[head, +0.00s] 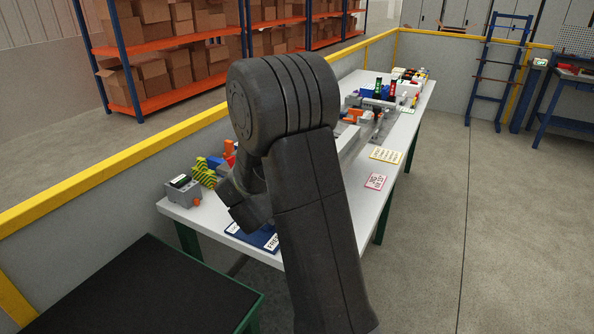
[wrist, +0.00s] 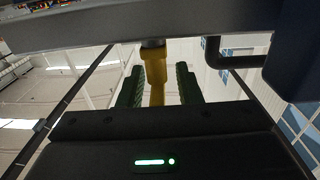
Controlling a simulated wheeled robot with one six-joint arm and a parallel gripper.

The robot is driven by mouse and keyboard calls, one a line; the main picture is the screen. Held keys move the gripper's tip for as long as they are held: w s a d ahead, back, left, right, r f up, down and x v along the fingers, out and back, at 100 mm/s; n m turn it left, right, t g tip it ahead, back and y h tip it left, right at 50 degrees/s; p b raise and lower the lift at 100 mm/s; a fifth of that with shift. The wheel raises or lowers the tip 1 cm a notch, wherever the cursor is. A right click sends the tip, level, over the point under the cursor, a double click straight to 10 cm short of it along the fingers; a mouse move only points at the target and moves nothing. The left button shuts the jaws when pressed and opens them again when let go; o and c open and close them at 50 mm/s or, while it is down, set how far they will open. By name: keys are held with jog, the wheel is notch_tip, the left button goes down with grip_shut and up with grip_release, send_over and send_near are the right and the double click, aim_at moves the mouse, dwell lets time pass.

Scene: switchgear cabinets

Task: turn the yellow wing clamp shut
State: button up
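In the wrist view, the yellow wing clamp (wrist: 156,73) stands between the two dark green ribbed fingers of my gripper (wrist: 158,86). Its upper end meets a dark stem under a broad grey bar (wrist: 100,33). Its lower end is hidden behind my gripper body. The fingers are apart, one on each side of the clamp. A gap shows on the right side; the left finger looks close to it, and I cannot tell if it touches. In the head view my arm hides the gripper, and I cannot make out the clamp.
A white workbench (head: 402,160) holds a grey box (head: 183,190), a yellow-black striped item (head: 203,172) and several other items. A black-topped green table (head: 140,290) stands in front. A yellow-topped barrier (head: 120,170) runs behind the bench. A dark bent rod (wrist: 213,52) lies right of the clamp. Floor at right is clear.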

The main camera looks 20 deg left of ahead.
jog(key=s+a+b, duration=0.1)
jog(key=s+b, duration=0.1)
jog(key=s, duration=1.1)
jog(key=shift+s+b, duration=0.35)
jog(key=shift+s, duration=0.05)
jog(key=shift+w+a, duration=0.1)
jog(key=w+p, duration=0.1)
jog(key=w, duration=0.8)
jog(key=w+d+p, duration=0.1)
jog(key=w, duration=0.3)
jog(key=shift+w+d+p, duration=0.1)
jog(key=shift+w+p, duration=0.2)
jog(key=shift+p, duration=0.05)
jog(key=shift+f, duration=0.1)
jog(key=shift+s, duration=0.1)
